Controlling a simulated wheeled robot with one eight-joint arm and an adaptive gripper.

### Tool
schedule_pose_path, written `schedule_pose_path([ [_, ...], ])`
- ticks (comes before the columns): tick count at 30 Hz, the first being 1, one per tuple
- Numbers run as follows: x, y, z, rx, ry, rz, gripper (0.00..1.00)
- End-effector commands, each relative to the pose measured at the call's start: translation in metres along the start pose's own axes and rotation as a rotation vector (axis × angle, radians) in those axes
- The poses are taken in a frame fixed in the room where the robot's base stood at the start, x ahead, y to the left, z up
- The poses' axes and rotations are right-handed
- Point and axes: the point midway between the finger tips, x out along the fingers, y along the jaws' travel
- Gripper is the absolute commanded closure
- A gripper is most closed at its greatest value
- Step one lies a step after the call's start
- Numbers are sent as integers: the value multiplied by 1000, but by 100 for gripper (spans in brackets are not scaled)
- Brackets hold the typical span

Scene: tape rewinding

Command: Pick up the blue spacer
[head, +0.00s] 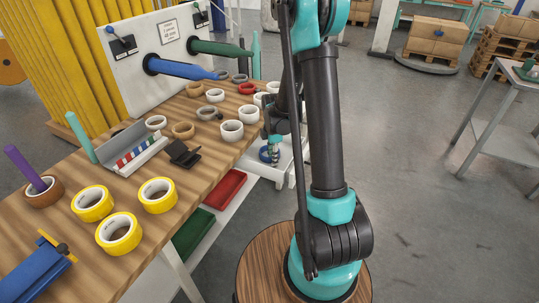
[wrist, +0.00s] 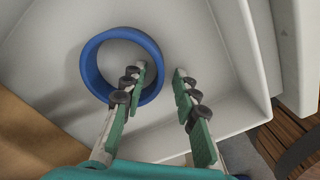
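The blue spacer is a blue ring (wrist: 90,72) in a white tray (wrist: 195,25) in the wrist view. My gripper (wrist: 159,72) is open. Its left finger overlaps the ring's opening and its right finger is outside, so the ring's right wall lies between the fingertips. I cannot tell how deep the left finger reaches into the ring. The left finger hides part of the ring's lower right.
The wooden table (head: 120,262) stands left of my arm, with yellow tape rolls (head: 157,194), white rolls (head: 231,130) and a black dispenser (head: 183,153). A board with a blue spindle (head: 182,68) and a green spindle (head: 220,48) stands behind. Red and green bins sit below the table edge.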

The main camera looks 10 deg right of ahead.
Motion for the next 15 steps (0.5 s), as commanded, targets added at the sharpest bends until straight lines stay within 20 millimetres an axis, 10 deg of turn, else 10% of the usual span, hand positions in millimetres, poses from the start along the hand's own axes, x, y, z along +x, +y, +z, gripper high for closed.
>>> schedule_pose_path([
  [6,0,0,0,0,0,0,100],
  [15,0,0,0,0,0,0,100],
])
